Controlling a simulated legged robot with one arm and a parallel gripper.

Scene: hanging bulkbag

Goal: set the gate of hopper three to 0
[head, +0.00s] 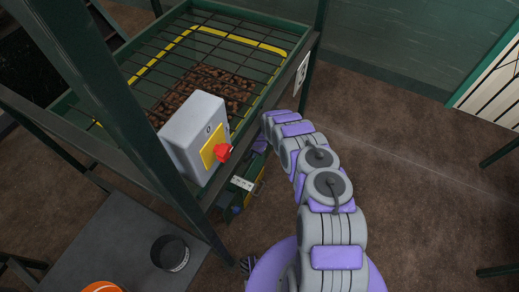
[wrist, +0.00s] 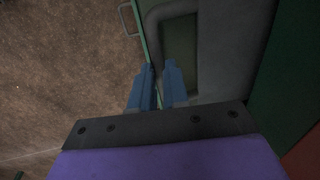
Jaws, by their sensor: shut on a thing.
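A hopper (head: 118,52) with a dark green frame and a mesh top holds brown lumps. A white plate with dark marks (head: 301,75) is on its right side, its number too small to read. A small white scale strip (head: 243,183) sits low at the front edge beside yellow and blue parts; its reading is not legible. My arm reaches down past this edge, and its end is largely hidden in the head view. In the wrist view my gripper (wrist: 159,72) has its blue fingers close together on a thin part at a green edge (wrist: 149,38); the gate itself is hard to make out.
A grey box (head: 192,130) with a yellow panel and a red knob (head: 223,152) stands on the hopper's edge, near my arm. A black cup (head: 170,253) stands on a grey surface (head: 112,235) at lower left.

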